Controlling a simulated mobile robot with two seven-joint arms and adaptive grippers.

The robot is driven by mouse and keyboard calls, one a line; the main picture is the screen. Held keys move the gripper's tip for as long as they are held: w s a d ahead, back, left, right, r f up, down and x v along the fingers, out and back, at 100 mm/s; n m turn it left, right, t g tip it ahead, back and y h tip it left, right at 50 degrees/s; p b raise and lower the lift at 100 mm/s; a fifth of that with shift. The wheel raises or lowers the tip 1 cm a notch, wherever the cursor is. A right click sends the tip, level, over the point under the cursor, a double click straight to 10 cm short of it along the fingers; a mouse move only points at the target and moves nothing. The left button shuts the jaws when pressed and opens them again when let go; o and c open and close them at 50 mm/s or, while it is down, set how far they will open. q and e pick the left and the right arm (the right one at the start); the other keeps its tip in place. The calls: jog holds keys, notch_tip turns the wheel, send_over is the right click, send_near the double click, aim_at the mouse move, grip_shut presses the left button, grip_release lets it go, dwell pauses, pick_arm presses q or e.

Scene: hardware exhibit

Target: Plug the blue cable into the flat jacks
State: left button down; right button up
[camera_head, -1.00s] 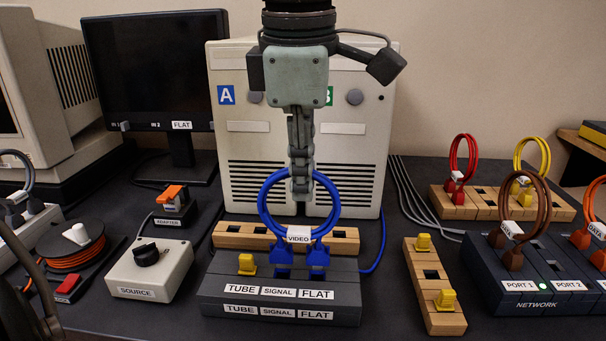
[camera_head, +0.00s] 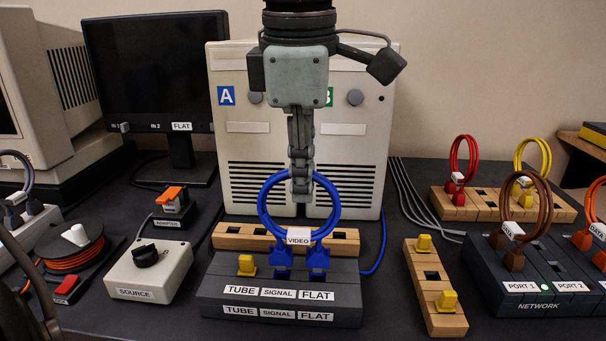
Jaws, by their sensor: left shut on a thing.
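The blue cable (camera_head: 264,205) is a loop with a white VIDEO label (camera_head: 298,236) and two blue plugs (camera_head: 318,262) at its lower ends. My left gripper (camera_head: 301,190) points down from above and is shut on the top of the loop. The blue plugs are at the back of the dark switch box (camera_head: 230,305), on its right half, above or in the jacks near the SIGNAL and FLAT labels (camera_head: 316,295). I cannot tell how deep they sit. A yellow plug (camera_head: 247,265) is at the box's TUBE side.
A wooden block (camera_head: 240,237) lies behind the box, and another with yellow plugs (camera_head: 435,290) stands to its right. The SOURCE box (camera_head: 150,270) is at left, the NETWORK box (camera_head: 500,290) at right. The beige cabinet (camera_head: 350,180) stands close behind.

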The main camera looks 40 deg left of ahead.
pick_arm(q)
jog(key=shift+f+b, duration=1)
jog(key=shift+b, duration=0.25)
dwell(2.2)
jog(key=c, duration=1.5)
grip_release()
jog(key=o, duration=0.7)
jog(key=shift+c, duration=0.2)
notch_tip(320, 180, up, 7)
jog(key=s+p, duration=0.1)
jog(key=p, duration=0.4)
jog(key=shift+d+r, duration=0.2)
jog(key=shift+d, duration=0.1)
